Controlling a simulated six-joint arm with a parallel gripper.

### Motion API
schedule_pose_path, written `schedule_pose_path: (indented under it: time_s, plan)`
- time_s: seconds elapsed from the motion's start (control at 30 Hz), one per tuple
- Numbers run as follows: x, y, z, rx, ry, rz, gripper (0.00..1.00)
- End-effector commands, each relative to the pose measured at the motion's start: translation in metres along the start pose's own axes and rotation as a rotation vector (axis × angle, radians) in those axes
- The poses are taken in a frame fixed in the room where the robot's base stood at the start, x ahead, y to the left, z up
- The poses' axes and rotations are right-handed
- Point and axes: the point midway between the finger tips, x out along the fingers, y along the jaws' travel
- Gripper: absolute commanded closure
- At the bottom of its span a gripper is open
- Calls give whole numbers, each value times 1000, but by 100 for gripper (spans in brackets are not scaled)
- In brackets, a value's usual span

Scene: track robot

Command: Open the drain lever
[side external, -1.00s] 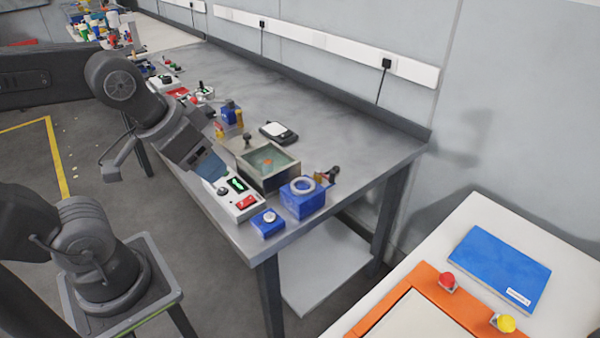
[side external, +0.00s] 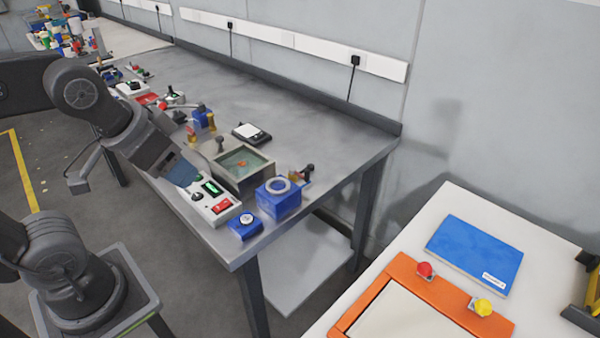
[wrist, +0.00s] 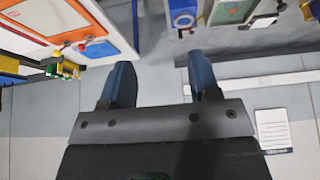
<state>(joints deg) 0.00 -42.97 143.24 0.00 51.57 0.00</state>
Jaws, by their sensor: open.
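A grey tank (side external: 240,186) of greenish water with a small orange thing in it stands on the metal bench. A dark-knobbed lever (side external: 220,142) rises at its back left. Another dark-knobbed lever with a brass-coloured part (side external: 306,172) is just behind the blue box (side external: 278,202) with a grey ring. I cannot tell which is the drain lever. My gripper (side external: 182,172) is at the bench's front edge, left of the tank, apart from both levers. In the wrist view my gripper (wrist: 160,70) shows two blue fingers spread apart with nothing between them.
A white control box (side external: 209,200) with a red switch and a small blue button box (side external: 245,226) line the front edge. A black-and-white scale-like device (side external: 252,133) lies behind the tank. The back right of the bench is clear. A white table with an orange frame (side external: 400,262) stands at right.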

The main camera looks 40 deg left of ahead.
Motion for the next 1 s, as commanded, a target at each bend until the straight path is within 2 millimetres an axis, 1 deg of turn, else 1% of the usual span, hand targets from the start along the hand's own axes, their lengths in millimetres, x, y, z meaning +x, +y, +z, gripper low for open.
schedule_pose_path:
  time_s: [0.27, 0.33, 0.4, 0.47, 0.57, 0.6, 0.67, 0.7, 0.77, 0.8, 0.87, 0.9, 0.97, 1.0]
  plan:
    - [0, 0, 0, 0, 0, 0, 45]
    - [0, 0, -1, 5, -1, 0, 52]
    - [-1, 0, -7, 26, -9, -1, 58]
    - [-1, -1, -18, 66, -23, -1, 58]
    - [2, -2, -45, 179, -62, 1, 58]
    - [4, -3, -59, 237, -82, 4, 58]
    - [9, -5, -81, 329, -111, 12, 58]
    - [14, -6, -95, 392, -131, 19, 58]
    - [23, -8, -116, 484, -158, 31, 58]
    - [30, -9, -129, 546, -178, 41, 58]
    - [43, -11, -149, 637, -204, 58, 58]
    - [53, -13, -161, 698, -222, 71, 58]
    - [69, -16, -178, 789, -247, 93, 58]
    - [80, -18, -189, 849, -264, 110, 58]
